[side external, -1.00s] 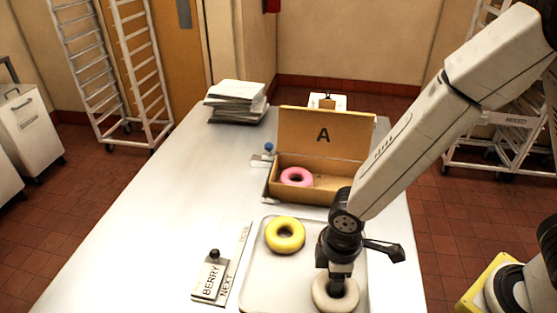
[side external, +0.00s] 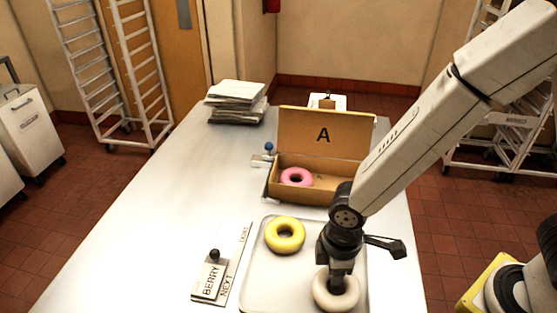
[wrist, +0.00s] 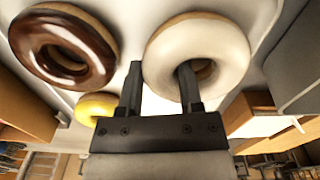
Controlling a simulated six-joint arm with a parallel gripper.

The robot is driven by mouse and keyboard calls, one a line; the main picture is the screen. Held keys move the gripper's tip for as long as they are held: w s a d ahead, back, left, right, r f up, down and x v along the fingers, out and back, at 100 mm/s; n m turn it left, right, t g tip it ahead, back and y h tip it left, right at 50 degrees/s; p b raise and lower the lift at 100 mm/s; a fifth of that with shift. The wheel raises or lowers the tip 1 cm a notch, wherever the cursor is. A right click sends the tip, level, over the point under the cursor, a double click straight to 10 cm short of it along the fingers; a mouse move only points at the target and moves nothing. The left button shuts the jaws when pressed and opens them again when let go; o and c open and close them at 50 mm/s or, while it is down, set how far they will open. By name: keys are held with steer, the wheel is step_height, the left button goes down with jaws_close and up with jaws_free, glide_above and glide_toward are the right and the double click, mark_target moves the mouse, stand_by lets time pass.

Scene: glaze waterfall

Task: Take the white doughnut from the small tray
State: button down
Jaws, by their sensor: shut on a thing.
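The white doughnut (side external: 347,303) is at the front right of the small tray (side external: 262,291) in the side view. My gripper (side external: 338,281) points down at it. In the wrist view, one finger is in the hole of the white doughnut (wrist: 215,38) and the other is outside its ring, so my gripper (wrist: 161,80) is shut on the ring's wall. I cannot tell whether the doughnut touches the tray. A yellow doughnut (side external: 271,234) lies farther back on the tray. A dark chocolate doughnut (wrist: 97,62) shows only in the wrist view.
Behind the tray stands an open cardboard box (side external: 320,131) marked A, with a pink doughnut (side external: 297,170) inside. A BERRY card (side external: 210,280) on a strip marked NEXT is left of the tray. A stack of boards (side external: 235,102) stands at the back. The table's left side is clear.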

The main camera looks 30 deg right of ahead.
steer(key=shift+r, duration=4.5)
steer(key=shift+d, duration=0.1)
